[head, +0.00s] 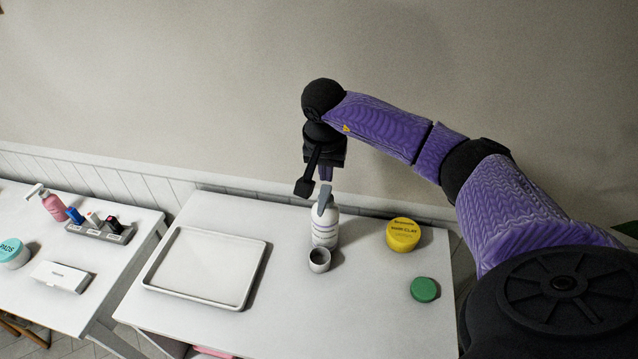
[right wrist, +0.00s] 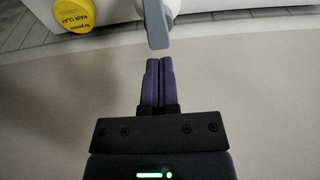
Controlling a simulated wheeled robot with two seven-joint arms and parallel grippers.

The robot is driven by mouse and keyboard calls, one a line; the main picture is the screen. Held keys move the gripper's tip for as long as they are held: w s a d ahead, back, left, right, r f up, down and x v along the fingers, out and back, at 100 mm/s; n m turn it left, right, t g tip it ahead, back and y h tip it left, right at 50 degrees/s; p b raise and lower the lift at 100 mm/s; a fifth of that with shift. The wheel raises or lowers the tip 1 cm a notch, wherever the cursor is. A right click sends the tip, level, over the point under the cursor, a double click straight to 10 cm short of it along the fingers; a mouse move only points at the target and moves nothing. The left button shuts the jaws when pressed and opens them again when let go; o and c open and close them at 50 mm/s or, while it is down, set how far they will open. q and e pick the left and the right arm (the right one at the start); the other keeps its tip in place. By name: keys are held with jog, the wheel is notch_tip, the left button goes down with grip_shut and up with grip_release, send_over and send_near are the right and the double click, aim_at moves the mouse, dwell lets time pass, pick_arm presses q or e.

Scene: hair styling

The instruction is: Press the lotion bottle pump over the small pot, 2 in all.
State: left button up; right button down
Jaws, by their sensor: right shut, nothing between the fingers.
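The white lotion bottle (head: 324,228) stands upright on the right-hand table, with a grey pump head (head: 324,198) on top. The small grey pot (head: 319,260) stands directly in front of the bottle, below the pump spout. My right gripper (head: 326,174) is shut and empty, pointing down just above and behind the pump head, apart from it. In the right wrist view the shut fingers (right wrist: 159,66) are close to the grey pump head (right wrist: 157,27), with a small gap between them. My left gripper is not in view.
A white tray (head: 150,283) lies left of the bottle. A yellow hair clay tub (head: 403,235) and a green lid or tub (head: 424,290) are to the right. A second table on the left holds a pink pump bottle (head: 54,207). The wall is close behind.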

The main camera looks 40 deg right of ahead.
aim_at(326, 188)
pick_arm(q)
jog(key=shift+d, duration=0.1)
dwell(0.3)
pick_arm(e)
jog(key=shift+f+b, duration=0.4)
jog(key=shift+f, duration=0.1)
jog(key=shift+f+b, duration=0.3)
jog(key=shift+f, duration=0.1)
jog(key=shift+f+b, duration=0.65)
jog(key=shift+f, duration=0.2)
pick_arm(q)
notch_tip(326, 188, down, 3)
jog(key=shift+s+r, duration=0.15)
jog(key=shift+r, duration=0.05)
pick_arm(e)
jog(key=shift+r, duration=0.15)
notch_tip(326, 188, up, 3)
jog(key=p, duration=0.2)
jog(key=shift+p, duration=0.3)
jog(key=shift+r, duration=0.1)
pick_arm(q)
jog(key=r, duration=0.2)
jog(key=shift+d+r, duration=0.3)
